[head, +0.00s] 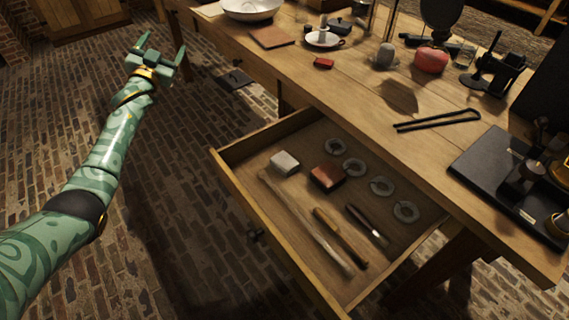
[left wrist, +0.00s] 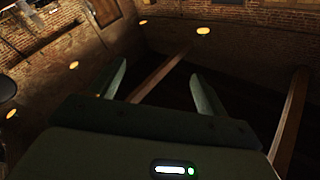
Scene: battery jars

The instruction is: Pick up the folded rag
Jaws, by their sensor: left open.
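My left gripper (head: 162,52) is open and empty, raised over the brick floor to the left of the table, well apart from the drawer. In the left wrist view its two fingers (left wrist: 158,75) are spread with nothing between them, and the rag does not show there. My right gripper is not in view.
The drawer also holds a long pale stick (head: 305,222), two handled tools (head: 340,238) and several grey rings (head: 355,168). The wooden table (head: 345,100) above carries a bowl (head: 252,8), black tongs (head: 437,121) and a black-based device (head: 490,170). Space between arm and drawer is free.

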